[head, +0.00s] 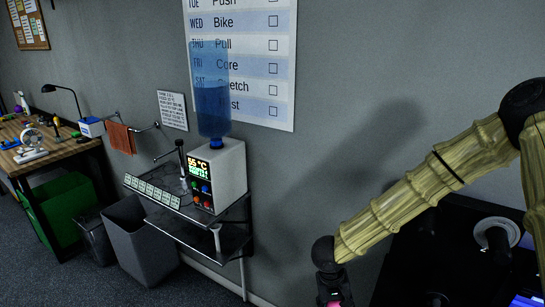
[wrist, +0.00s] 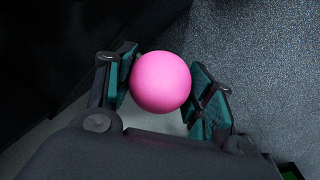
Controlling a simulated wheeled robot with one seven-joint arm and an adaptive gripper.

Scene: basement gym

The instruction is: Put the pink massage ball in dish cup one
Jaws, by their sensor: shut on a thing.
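The pink massage ball (wrist: 161,82) is between the two teal-padded fingers of my gripper (wrist: 163,66) in the wrist view, held above the floor. In the head view my gripper (head: 333,290) is at the bottom edge, right of the shelf, with only a sliver of pink showing; the fingers are cut off. A row of small pale square cups or tiles (head: 152,191) lies along the left front of the wall shelf. Their markings are too small to read, so I cannot tell which is dish cup one.
A water dispenser (head: 220,174) with a blue bottle (head: 212,100) stands on the metal shelf (head: 205,236), right of the row. A grey bin (head: 140,245) is below. A workbench (head: 45,150) stands at left. Dark equipment (head: 440,265) is at lower right.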

